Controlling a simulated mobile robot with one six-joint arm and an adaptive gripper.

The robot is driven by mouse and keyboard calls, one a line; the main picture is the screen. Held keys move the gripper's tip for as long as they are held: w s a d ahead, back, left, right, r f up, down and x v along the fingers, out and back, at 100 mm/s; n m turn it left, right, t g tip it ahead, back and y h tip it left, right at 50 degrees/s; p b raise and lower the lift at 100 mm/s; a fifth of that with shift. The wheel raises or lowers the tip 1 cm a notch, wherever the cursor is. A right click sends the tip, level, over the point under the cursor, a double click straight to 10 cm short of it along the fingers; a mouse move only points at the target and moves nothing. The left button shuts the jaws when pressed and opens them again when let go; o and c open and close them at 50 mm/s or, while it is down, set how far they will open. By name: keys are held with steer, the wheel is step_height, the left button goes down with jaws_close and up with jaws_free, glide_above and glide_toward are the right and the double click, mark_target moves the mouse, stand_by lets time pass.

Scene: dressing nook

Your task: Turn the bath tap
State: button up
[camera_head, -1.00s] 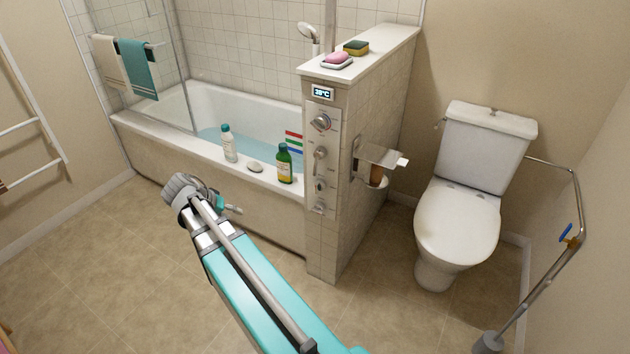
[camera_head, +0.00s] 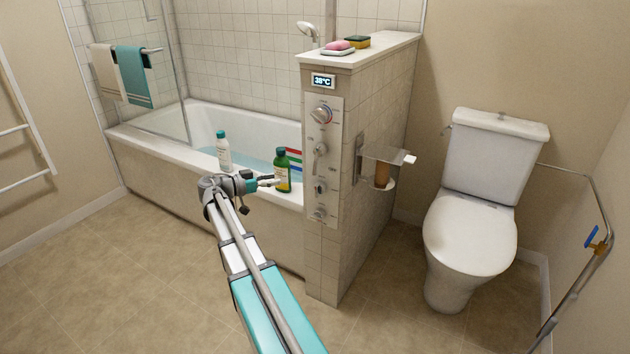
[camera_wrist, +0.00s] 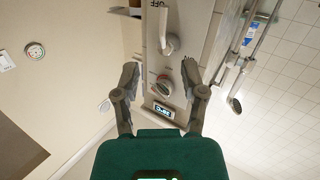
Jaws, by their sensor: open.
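The grey control panel (camera_head: 336,135) is on the end face of the tiled half wall. It carries a round knob (camera_head: 321,115) at the top, a lever tap (camera_head: 319,150) below it, and smaller controls lower down. I cannot tell which is the bath tap. My gripper (camera_head: 270,183) is in front of the bath, left of the panel and apart from it. In the wrist view my gripper (camera_wrist: 160,72) is open and empty. The round knob (camera_wrist: 163,86) and lever tap (camera_wrist: 169,44) appear between and beyond its fingers.
A white bottle (camera_head: 223,151) and a green bottle (camera_head: 282,170) stand on the bath rim (camera_head: 160,143), the green one close behind my gripper. A paper holder (camera_head: 385,155) juts from the half wall's right side. The toilet (camera_head: 470,225) stands right. The floor in front is clear.

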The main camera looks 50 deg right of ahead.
mark_target(315, 165)
steer(key=shift+w+d+m+g+h+b, duration=0.2)
steer(key=shift+d+m+g+h+b, duration=0.25)
steer(key=shift+d+m, duration=0.4)
steer(key=shift+d, duration=0.2)
steer(key=shift+x, duration=6.8)
jaws_close()
